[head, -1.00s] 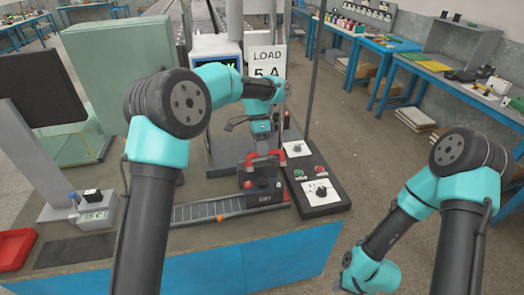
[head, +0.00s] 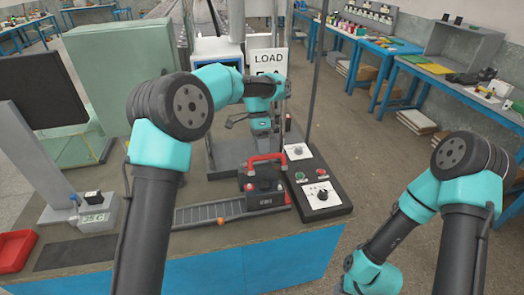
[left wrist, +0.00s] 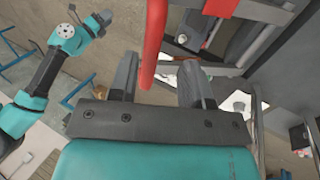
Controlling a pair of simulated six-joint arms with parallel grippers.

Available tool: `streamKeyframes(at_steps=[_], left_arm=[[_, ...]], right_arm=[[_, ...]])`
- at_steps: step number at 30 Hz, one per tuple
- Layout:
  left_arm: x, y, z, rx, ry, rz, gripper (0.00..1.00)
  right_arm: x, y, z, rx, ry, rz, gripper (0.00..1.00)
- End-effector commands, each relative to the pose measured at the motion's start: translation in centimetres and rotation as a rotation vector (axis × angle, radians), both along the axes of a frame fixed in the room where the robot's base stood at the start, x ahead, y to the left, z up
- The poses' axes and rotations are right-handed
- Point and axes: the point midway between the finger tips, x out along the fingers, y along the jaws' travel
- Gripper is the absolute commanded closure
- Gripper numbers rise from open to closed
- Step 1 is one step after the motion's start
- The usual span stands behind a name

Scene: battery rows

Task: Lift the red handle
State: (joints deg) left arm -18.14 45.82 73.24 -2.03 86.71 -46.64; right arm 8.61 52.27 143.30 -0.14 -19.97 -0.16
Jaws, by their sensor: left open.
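The red handle (head: 266,158) is a raised bar on a dark battery-like block (head: 264,187) near the right end of the bench. My left gripper (head: 262,140) is just above the handle, with its fingers hard to make out in the head view. In the left wrist view the open left gripper (left wrist: 160,82) shows both dark fingers, with the end of the red handle (left wrist: 153,40) appearing between them, nearer the left finger. I see no grip on the handle. My right arm hangs at the lower right and its gripper does not show.
A black control panel (head: 318,193) with knobs and buttons stands right of the block. A ribbed track (head: 203,215) lies at its left front. The LOAD sign (head: 267,58) stands behind. A scale (head: 97,216) and red tray (head: 17,249) are at left.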

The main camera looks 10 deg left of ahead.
Motion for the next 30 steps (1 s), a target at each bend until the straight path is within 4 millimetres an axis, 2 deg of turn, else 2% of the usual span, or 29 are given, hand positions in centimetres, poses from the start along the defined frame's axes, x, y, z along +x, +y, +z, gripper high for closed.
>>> streamKeyframes(at_steps=[6, 10, 22, 30], left_arm=[[1.4, 0.5, 2.9, -0.001, -0.003, 0.001, 0.56], [2.0, 0.7, 4.1, 0.0, -0.001, 0.0, 0.56], [2.2, 0.9, 4.9, 0.001, 0.0, 0.0, 0.56], [1.4, 1.2, 4.2, 0.09, -0.004, -0.031, 0.81]], right_arm=[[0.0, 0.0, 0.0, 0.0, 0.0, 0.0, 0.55], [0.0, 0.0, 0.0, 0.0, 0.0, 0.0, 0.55], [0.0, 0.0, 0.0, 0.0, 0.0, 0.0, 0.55], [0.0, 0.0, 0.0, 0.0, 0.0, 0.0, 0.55]])
